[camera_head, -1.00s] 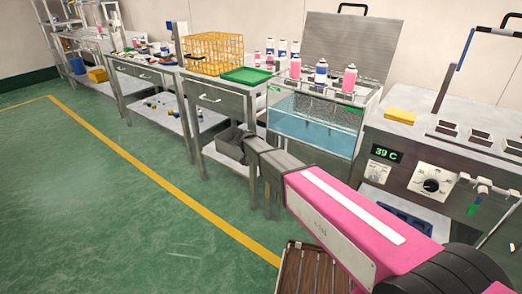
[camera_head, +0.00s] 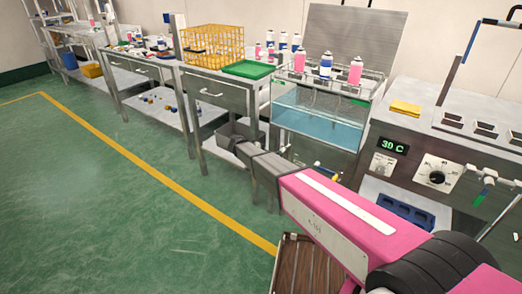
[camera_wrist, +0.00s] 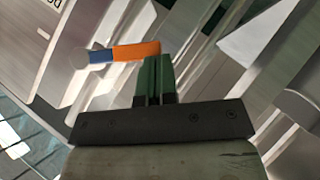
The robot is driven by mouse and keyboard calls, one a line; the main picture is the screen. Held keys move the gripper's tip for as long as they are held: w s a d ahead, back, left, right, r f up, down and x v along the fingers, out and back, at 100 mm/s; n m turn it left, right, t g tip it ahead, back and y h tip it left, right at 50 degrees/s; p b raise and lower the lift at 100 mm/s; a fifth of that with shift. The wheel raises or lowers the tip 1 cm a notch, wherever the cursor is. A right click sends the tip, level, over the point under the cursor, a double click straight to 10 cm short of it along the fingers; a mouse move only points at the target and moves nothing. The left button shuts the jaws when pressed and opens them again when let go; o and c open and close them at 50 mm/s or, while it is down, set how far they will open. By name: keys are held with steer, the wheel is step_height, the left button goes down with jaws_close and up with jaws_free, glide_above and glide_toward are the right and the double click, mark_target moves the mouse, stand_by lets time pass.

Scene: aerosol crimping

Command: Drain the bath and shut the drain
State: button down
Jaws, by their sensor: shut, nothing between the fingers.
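The bath (camera_head: 368,113) is a clear-walled tank with blue water (camera_head: 318,124) partway up it. Several pink and white-blue cans (camera_head: 326,66) stand in the rack over it. A small yellow and blue fitting (camera_head: 318,164) shows under the bath. In the wrist view an orange and blue lever (camera_wrist: 125,52) lies nearly level, with a round pale end at left. My gripper (camera_wrist: 155,62) is shut and empty, its green fingertips at the lever's orange end; I cannot tell whether they touch. In the head view my gripper's body (camera_head: 264,165) is below and left of the bath; its fingertips are not clear.
A control panel with a dial (camera_head: 437,175) and a green display (camera_head: 393,146) stands right of the bath. A grey bin (camera_head: 238,134) sits on the shelf left of my gripper. A wooden crate (camera_head: 305,265) is on the floor below. The green floor at left is clear.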

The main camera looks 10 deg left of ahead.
steer(key=s+d+f+n+h, duration=0.1)
steer(key=s+d+f+h, duration=0.1)
steer(key=d+f, duration=0.3)
steer(key=shift+d+f+n+h, duration=0.15)
steer(key=shift+f+n+h, duration=0.1)
steer(key=shift+n+h, duration=0.25)
steer(key=shift+s+d+f, duration=0.1)
steer(key=shift+s+d, duration=0.05)
steer(key=shift+s, duration=0.05)
stand_by(0.5)
steer(key=s+a, duration=0.2)
steer(key=a, duration=1.1)
steer(key=shift+a, duration=0.2)
